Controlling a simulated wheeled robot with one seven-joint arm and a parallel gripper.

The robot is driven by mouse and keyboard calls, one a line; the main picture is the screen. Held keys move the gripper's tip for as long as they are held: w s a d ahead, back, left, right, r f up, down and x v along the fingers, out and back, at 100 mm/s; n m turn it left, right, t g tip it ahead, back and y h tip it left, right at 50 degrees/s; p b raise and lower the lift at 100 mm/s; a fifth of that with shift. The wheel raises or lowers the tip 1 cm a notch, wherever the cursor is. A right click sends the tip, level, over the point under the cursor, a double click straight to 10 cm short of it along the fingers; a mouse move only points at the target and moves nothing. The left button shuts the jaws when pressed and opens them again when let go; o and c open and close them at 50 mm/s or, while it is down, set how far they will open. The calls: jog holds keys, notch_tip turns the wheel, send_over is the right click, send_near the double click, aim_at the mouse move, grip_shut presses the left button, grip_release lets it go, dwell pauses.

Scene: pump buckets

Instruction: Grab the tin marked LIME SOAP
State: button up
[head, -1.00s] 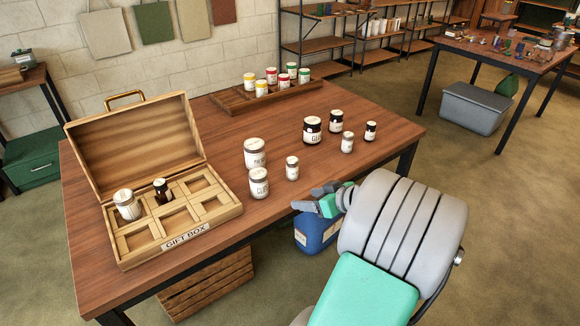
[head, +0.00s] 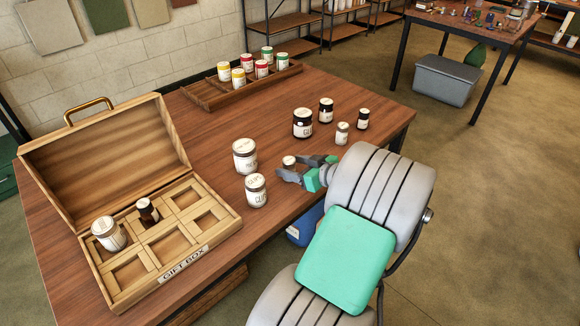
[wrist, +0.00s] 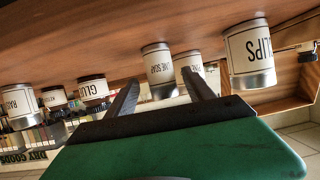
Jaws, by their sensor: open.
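The tin marked LIME SOAP (wrist: 159,68) is a small pale tin with a white label; its first letter is hard to read. It stands upright on the table, and the wrist view shows it upside down, between and beyond my fingertips. In the head view the small tin (head: 289,161) is mostly hidden behind my gripper (head: 291,167). My gripper is open, low at the table's front edge, with its fingers pointing at the tin. In the wrist view my gripper (wrist: 160,86) has nothing held between its fingers; contact with the tin cannot be told.
A CLIPS tin (head: 256,190) and another large tin (head: 245,155) stand close on the left. Dark GLUE jar (head: 303,123) and smaller containers stand behind right. An open gift box (head: 215,240) holds two containers. A rack (head: 200,95) of colored tins is at the back.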

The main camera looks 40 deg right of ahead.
jog(key=x, duration=0.3)
jog(key=shift+w+a+f, duration=0.15)
jog(key=shift+w+a, duration=0.15)
jog(key=shift+a, duration=0.1)
jog(key=shift+w+f, duration=0.15)
jog(key=shift+w, duration=0.2)
jog(key=shift+c, duration=0.5)
jog(key=shift+s+d, duration=0.1)
grip_shut()
